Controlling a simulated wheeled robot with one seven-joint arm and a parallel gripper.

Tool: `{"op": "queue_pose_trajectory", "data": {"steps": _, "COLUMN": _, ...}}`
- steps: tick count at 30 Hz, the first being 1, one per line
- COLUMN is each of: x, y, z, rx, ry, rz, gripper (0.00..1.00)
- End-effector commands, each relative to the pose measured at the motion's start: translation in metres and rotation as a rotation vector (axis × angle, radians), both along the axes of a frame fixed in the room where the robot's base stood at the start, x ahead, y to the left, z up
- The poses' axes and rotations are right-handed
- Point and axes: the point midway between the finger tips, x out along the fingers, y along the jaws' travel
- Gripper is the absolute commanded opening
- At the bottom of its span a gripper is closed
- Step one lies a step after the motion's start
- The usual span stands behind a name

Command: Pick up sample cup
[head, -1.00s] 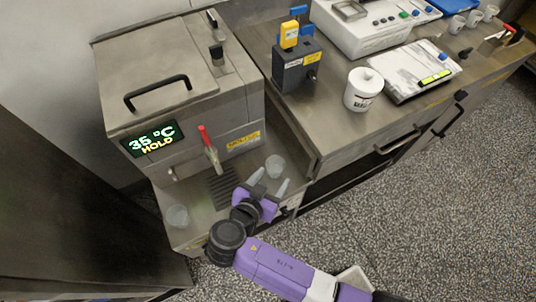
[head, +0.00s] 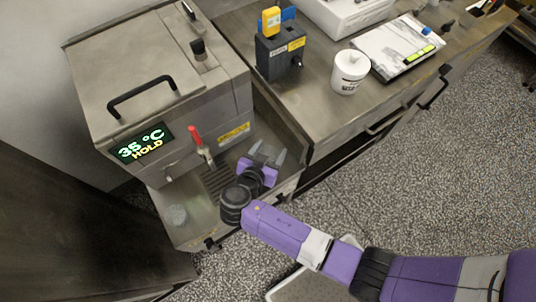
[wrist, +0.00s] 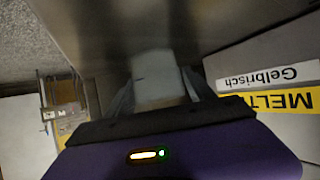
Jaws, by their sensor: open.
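A pale, translucent cup (wrist: 155,75) shows between the fingers of my gripper (wrist: 160,84) in the wrist view. My gripper also shows in the head view (head: 268,153), low at the right end of the machine's steel drip shelf (head: 194,228). Its two grey fingers are spread, one on each side of the cup, and I cannot tell whether they touch it. In the head view this cup is hard to make out among the fingers.
The melting machine (head: 165,90), with a red-handled tap (head: 196,138) and a "35 °C HOLD" display (head: 142,143), rises behind the shelf. The steel counter (head: 325,120) to the right holds a white tub (head: 350,72) and a dark block (head: 280,55).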

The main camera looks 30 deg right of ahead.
Motion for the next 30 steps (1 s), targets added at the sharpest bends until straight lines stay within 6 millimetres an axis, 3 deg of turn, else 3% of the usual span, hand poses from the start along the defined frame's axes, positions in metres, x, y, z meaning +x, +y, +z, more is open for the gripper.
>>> {"op": "queue_pose_trajectory", "data": {"steps": 10, "x": 0.0042, "y": -0.0069, "z": -0.0052, "rx": 0.000, "ry": 0.001, "rz": 0.000, "gripper": 0.62}}
{"op": "queue_pose_trajectory", "data": {"steps": 18, "x": 0.0041, "y": -0.0067, "z": -0.0050, "rx": 0.000, "ry": 0.001, "rz": 0.000, "gripper": 0.13}}
{"op": "queue_pose_trajectory", "data": {"steps": 30, "x": 0.0045, "y": -0.0066, "z": 0.0025, "rx": 0.000, "ry": -0.002, "rz": 0.000, "gripper": 0.13}}
